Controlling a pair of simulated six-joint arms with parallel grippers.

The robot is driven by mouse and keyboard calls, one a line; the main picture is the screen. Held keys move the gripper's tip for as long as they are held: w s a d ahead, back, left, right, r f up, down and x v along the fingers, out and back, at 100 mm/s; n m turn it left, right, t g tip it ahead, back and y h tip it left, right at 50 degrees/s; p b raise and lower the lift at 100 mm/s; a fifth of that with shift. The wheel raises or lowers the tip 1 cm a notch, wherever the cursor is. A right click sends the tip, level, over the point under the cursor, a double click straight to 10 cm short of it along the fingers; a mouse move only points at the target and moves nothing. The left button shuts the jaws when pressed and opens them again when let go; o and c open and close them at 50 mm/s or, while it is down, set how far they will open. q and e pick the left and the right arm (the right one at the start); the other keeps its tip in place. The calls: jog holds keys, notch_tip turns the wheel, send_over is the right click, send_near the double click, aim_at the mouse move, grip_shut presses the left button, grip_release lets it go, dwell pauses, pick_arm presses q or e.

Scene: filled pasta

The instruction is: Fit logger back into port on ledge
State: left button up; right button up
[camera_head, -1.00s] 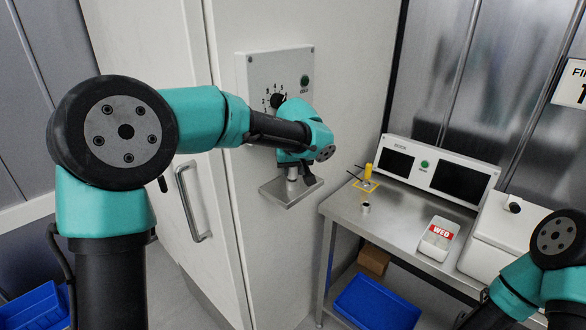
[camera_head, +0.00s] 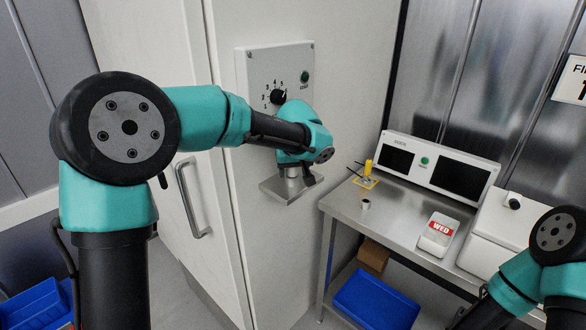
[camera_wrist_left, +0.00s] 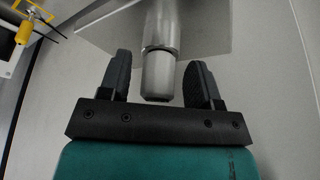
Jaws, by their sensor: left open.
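The steel ledge (camera_head: 275,188) juts from the white cabinet wall below the dial panel. A silver cylinder, which looks like the logger (camera_head: 292,172), stands upright at the ledge. In the left wrist view the logger (camera_wrist_left: 158,72) meets the ledge plate (camera_wrist_left: 208,28) at a collar; the port itself is hidden. My left gripper (camera_wrist_left: 160,78) is open, with one black finger on each side of the logger and a visible gap to both. In the head view my left gripper (camera_head: 303,177) is partly hidden by its wrist. My right gripper is outside the frame.
A dial panel (camera_head: 258,68) is just above my left wrist. A blue bin (camera_head: 375,302) is below.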

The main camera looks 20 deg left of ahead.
pick_arm(q)
jog(key=shift+r, duration=0.1)
jog(key=shift+r, duration=0.5)
jog(key=v, duration=1.2)
